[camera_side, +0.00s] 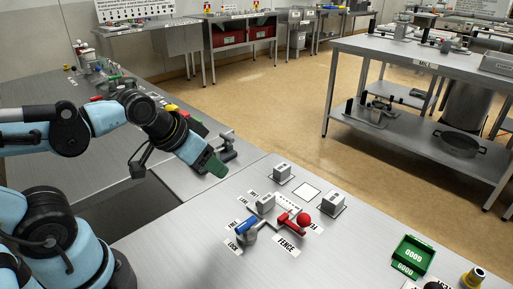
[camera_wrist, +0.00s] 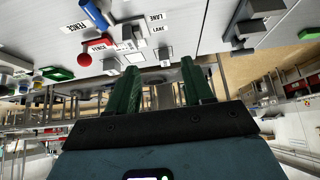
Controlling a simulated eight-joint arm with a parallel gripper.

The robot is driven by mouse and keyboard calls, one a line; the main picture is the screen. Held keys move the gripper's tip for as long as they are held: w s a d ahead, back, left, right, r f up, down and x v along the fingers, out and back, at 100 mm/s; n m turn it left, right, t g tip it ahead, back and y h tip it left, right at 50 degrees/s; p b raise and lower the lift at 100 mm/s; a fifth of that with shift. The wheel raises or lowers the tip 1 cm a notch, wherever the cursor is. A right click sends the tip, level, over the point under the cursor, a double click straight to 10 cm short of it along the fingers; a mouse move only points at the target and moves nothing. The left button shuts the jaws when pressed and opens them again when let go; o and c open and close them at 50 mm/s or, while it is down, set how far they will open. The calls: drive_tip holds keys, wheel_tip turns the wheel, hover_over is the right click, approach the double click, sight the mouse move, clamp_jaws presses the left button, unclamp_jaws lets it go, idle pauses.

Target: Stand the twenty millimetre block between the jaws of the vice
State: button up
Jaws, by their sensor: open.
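My gripper (camera_side: 212,168) has green fingers and hangs above the table, left of the grey blocks. In the wrist view its fingers (camera_wrist: 160,88) stand apart with nothing held. Three grey blocks stand on the near table: one at the back (camera_side: 282,172), one by the levers (camera_side: 265,203), one at the right (camera_side: 333,203). Their markings are too small to read, so I cannot tell which is twenty millimetres. A dark two-part fixture (camera_side: 223,150), possibly the vice, stands just behind my gripper; it also shows at the wrist view's upper right (camera_wrist: 242,32).
A red ball-ended lever (camera_side: 300,220) and a blue-handled lever (camera_side: 246,226) stand by FENCE and LOCK labels. An empty white square (camera_side: 307,191) lies between two blocks. A green tray (camera_side: 412,256) is at the right. The table's front middle is clear.

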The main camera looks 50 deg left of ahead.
drive_tip(key=shift+w, duration=0.1)
drive_tip(key=g, duration=0.7)
hover_over(266, 197)
drive_tip(key=f, duration=0.6)
drive_tip(key=shift+d+f, duration=0.15)
drive_tip(key=shift+d, duration=0.1)
drive_tip(key=shift+a+f, duration=0.2)
drive_tip(key=shift+f, duration=2.4)
clamp_jaws()
